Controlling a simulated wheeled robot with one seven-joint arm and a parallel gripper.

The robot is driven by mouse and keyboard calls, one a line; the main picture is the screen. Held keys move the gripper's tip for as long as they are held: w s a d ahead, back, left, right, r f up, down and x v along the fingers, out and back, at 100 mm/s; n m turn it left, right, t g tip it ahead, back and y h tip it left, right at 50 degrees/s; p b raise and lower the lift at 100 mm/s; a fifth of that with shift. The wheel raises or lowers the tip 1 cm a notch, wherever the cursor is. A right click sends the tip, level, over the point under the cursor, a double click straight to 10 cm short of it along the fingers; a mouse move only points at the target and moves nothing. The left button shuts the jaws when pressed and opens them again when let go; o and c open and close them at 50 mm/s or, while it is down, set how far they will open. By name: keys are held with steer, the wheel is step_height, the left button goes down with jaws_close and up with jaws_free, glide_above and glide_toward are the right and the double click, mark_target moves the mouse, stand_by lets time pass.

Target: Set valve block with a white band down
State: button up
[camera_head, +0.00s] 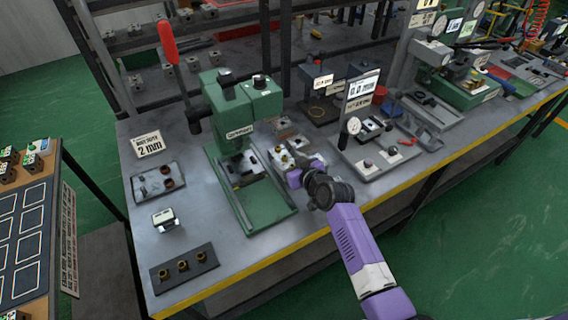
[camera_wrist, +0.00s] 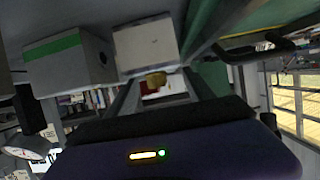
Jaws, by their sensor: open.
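My gripper (camera_head: 292,176) is over the bench just right of the green press, beside a small group of blocks (camera_head: 283,157). In the wrist view its two fingers (camera_wrist: 163,95) are apart and it is open. A block with a broad pale face (camera_wrist: 148,45) stands just beyond the fingertips. A brass-coloured fitting (camera_wrist: 156,79) shows at its edge, between the fingers. I cannot tell whether the pale face is a white band, or whether the fingers touch the block. A grey block with a green band (camera_wrist: 54,45) is to its left.
The green press (camera_head: 243,105) with its red lever stands left of my gripper. A gauge stand (camera_head: 350,128) is close on the right. A tray (camera_head: 158,182) and a dark fitting rack (camera_head: 184,268) lie at the left. The bench's yellow front edge (camera_head: 262,265) is near.

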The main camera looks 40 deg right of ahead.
steer(key=shift+x, duration=1.25)
steer(key=shift+c, duration=0.2)
jaws_close()
steer(key=shift+d+r, duration=0.1)
steer(key=shift+r, duration=0.1)
